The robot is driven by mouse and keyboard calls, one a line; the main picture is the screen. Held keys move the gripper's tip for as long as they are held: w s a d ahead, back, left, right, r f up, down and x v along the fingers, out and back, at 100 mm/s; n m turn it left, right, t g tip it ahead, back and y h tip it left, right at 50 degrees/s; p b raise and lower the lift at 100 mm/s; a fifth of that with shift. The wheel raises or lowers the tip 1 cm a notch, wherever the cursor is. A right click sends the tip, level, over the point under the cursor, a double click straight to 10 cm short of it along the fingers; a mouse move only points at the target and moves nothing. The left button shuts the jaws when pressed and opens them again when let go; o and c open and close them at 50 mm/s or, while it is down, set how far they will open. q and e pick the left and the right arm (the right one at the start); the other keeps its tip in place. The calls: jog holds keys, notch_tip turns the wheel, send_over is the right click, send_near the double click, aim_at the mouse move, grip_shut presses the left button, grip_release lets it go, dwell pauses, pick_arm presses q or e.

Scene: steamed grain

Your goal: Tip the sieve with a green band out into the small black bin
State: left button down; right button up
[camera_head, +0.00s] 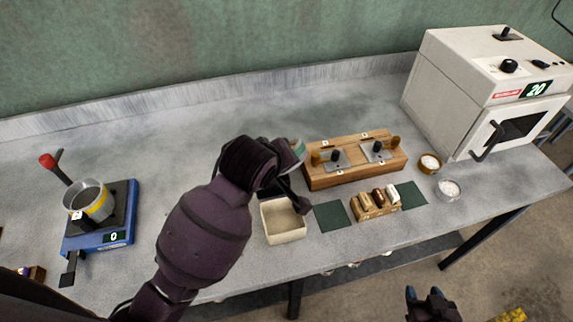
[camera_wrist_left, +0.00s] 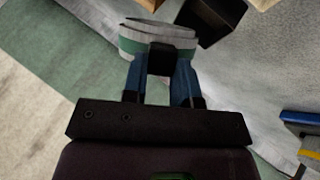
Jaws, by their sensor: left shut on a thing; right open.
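The sieve with a green band (camera_wrist_left: 157,38) is held in my left gripper (camera_wrist_left: 160,68), whose blue fingers are shut on its side in the left wrist view. In the head view only a small part of the sieve (camera_head: 298,149) shows past my left wrist. A black box shape, apparently the small black bin (camera_wrist_left: 208,20), lies just beyond the sieve in the left wrist view. In the head view my left gripper mostly hides that spot, and I cannot tell what is inside the bin. My right gripper (camera_head: 431,301) is open and empty at the bottom edge, off the table.
A beige box (camera_head: 284,238) stands beside my left gripper. A wooden stand (camera_head: 337,180), a small wooden rack (camera_head: 375,214) and two small dishes are to the right. A white oven (camera_head: 465,115) stands far right. A blue device (camera_head: 119,238) holding a yellow-banded sieve (camera_head: 100,210) is left.

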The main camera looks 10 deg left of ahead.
pick_arm(q)
jog(key=w+a+r+n+g+h, duration=0.1)
jog(key=w+a+n+g+h, duration=0.3)
jog(key=a+h, duration=0.4)
jog(key=shift+w+a, duration=0.4)
jog(key=shift+w, duration=0.2)
jog(key=shift+r, duration=0.2)
dwell(0.7)
notch_tip(320, 180, up, 8)
jog(key=m+t+y+b, duration=0.1)
jog(key=m+t+y, duration=0.6)
jog(key=y, duration=0.6)
jog(key=shift+m+t, duration=0.4)
jog(key=shift+t, duration=0.5)
